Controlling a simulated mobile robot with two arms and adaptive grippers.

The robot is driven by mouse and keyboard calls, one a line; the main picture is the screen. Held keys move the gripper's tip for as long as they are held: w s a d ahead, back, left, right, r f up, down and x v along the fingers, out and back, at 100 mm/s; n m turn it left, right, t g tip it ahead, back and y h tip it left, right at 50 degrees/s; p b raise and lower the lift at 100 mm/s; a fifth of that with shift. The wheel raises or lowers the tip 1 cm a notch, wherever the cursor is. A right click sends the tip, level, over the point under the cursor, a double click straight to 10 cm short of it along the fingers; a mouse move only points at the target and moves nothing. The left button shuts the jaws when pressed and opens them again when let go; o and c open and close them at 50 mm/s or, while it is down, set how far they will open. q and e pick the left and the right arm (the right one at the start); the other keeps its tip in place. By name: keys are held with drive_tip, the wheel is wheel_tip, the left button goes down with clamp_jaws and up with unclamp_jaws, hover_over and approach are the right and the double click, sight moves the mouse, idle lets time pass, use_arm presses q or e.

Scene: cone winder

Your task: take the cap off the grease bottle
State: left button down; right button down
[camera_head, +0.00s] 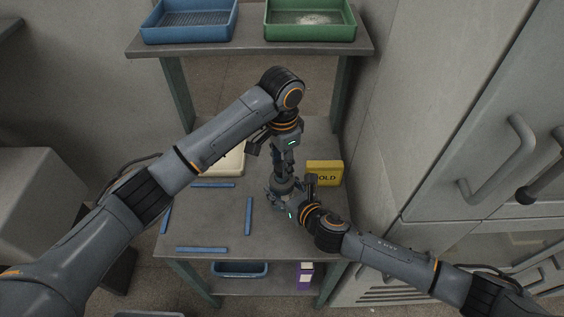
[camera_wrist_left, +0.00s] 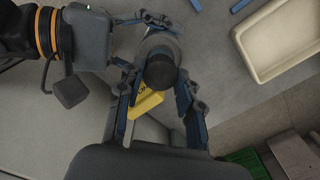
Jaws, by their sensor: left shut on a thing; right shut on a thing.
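The grease bottle (camera_wrist_left: 158,44) stands on the table, seen from above as a grey round body in the left wrist view. Its dark round cap (camera_wrist_left: 160,72) is on the side facing the camera. My left gripper (camera_head: 284,172) points down from above and is shut on the cap. It also shows in the left wrist view (camera_wrist_left: 156,82), with fingers on both sides of the cap. My right gripper (camera_head: 281,197) comes in low from the right and is shut on the bottle's body. In the head view the grippers mostly hide the bottle, and I cannot see whether the cap is loose.
A yellow box (camera_head: 324,173) marked "OLD" stands close to the right of the grippers. A cream tray (camera_wrist_left: 276,39) lies behind to the left. Blue strips (camera_head: 248,216) mark the table's left part. A blue tray (camera_head: 190,32) and a green tray (camera_head: 310,32) stand on the shelf above.

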use_arm(q)
drive_tip(key=shift+r, duration=1.85)
use_arm(e)
drive_tip(key=shift+d+f, duration=0.1)
drive_tip(key=shift+f, duration=0.05)
drive_tip(key=shift+c, duration=1.5)
unclamp_jaws()
use_arm(q)
drive_tip(key=shift+w, duration=0.1)
